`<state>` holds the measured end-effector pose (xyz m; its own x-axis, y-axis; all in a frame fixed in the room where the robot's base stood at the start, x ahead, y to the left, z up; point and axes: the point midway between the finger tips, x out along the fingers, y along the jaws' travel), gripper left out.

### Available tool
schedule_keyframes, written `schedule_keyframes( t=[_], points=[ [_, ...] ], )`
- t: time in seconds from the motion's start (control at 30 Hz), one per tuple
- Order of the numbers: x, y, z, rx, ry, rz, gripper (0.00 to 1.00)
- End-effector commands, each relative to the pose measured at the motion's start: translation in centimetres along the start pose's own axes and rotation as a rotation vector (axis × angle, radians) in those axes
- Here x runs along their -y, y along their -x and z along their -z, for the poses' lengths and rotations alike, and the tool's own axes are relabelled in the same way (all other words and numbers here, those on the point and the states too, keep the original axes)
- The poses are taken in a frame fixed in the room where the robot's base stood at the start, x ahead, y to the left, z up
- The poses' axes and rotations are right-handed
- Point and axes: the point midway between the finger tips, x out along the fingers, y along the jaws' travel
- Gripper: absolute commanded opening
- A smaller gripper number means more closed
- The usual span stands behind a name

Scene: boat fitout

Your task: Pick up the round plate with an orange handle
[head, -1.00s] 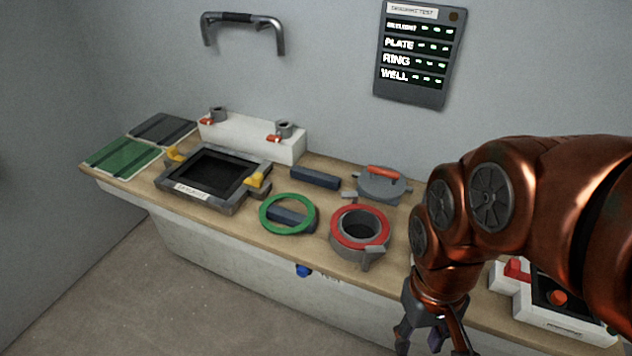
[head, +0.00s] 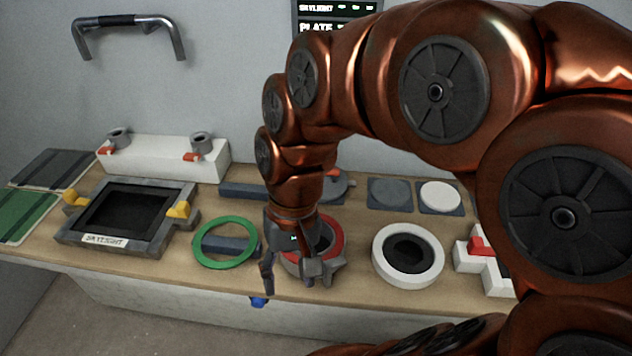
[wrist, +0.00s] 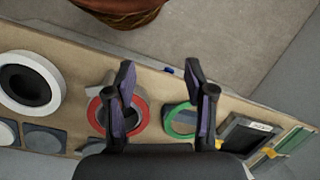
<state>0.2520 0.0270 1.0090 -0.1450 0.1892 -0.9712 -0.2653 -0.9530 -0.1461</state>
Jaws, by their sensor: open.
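The round grey plate with an orange handle (head: 342,188) lies towards the back of the bench in the head view. My arm covers much of it, and only its right part and a bit of the handle show. I cannot make it out clearly in the wrist view. My gripper (head: 295,280) is open and empty, pointing down in front of the plate, over the red-rimmed round well (head: 335,238). In the wrist view, the fingers of my gripper (wrist: 160,76) are spread apart, with the red rim (wrist: 94,112) by one finger and the green ring by the other.
The green ring (head: 198,252) lies left of my gripper, and a white ring (head: 437,258) lies to the right. A skylight frame (head: 70,236) is at left. Two dark square pads, one with a white disc (head: 440,196), lie behind the white ring. The wall stands behind the bench.

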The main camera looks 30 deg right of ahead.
Motion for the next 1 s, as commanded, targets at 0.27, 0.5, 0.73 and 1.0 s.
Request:
schedule_keyframes(
  t=[0.27, 0.5, 0.73, 1.0],
  points=[
    [3.6, -0.1, 8.8, 0.071, -0.321, 0.276, 0.54],
    [2.3, 1.1, 17.2, 0.161, -0.641, 0.522, 0.54],
    [-3.7, 1.7, 25.4, 0.262, -0.968, 0.757, 0.54],
    [-15.9, 0.3, 33.0, 0.388, -1.356, 1.023, 0.54]
  ],
)
